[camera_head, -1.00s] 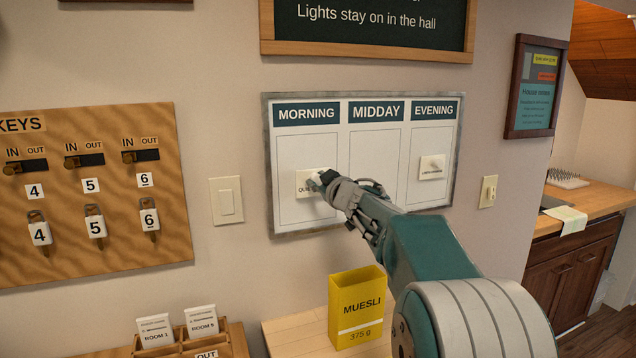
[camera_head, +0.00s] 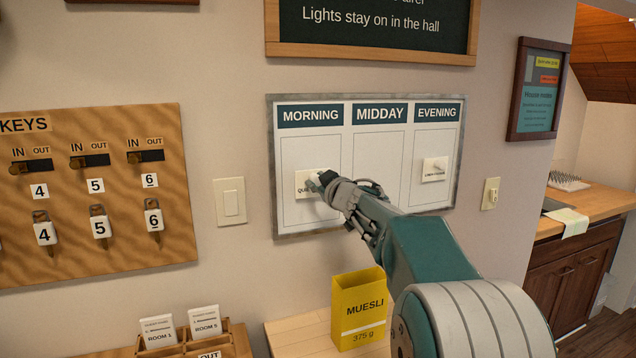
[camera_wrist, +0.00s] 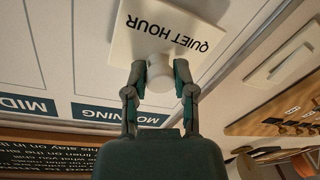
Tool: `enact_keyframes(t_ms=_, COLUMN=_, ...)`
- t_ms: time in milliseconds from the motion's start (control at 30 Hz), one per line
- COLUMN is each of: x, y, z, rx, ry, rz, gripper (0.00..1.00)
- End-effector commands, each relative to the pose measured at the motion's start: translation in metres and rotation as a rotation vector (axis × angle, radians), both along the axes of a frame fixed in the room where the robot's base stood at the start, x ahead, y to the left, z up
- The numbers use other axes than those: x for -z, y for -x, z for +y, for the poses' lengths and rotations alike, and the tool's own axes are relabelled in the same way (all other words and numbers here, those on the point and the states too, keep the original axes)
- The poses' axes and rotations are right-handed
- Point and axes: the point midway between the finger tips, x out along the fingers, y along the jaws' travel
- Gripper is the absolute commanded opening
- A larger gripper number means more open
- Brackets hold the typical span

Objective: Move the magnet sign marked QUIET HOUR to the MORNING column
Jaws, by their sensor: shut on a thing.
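The QUIET HOUR magnet sign (camera_head: 304,184) is a small white plate in the MORNING column (camera_head: 311,150) of the board. In the wrist view the QUIET HOUR sign (camera_wrist: 150,32) shows upside down, with a round white knob. My gripper (camera_head: 322,182) is shut on that knob, one finger on each side; the wrist view shows the gripper too (camera_wrist: 160,80). The sign lies at or very near the board face; I cannot tell whether it touches. My gripper hides its right part in the head view.
Another white magnet sign (camera_head: 434,170) is in the EVENING column; the MIDDAY column (camera_head: 378,150) shows no sign. A yellow MUESLI box (camera_head: 358,312) stands below the board. A light switch (camera_head: 230,202) and key board (camera_head: 90,245) are to the left.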

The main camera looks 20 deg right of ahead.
Motion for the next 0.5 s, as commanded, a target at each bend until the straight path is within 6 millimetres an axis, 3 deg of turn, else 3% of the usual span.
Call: enact_keyframes(t_ms=500, x=0.0000, y=-0.0070, z=0.0001, rx=0.000, ry=0.001, rz=0.000, gripper=0.00)
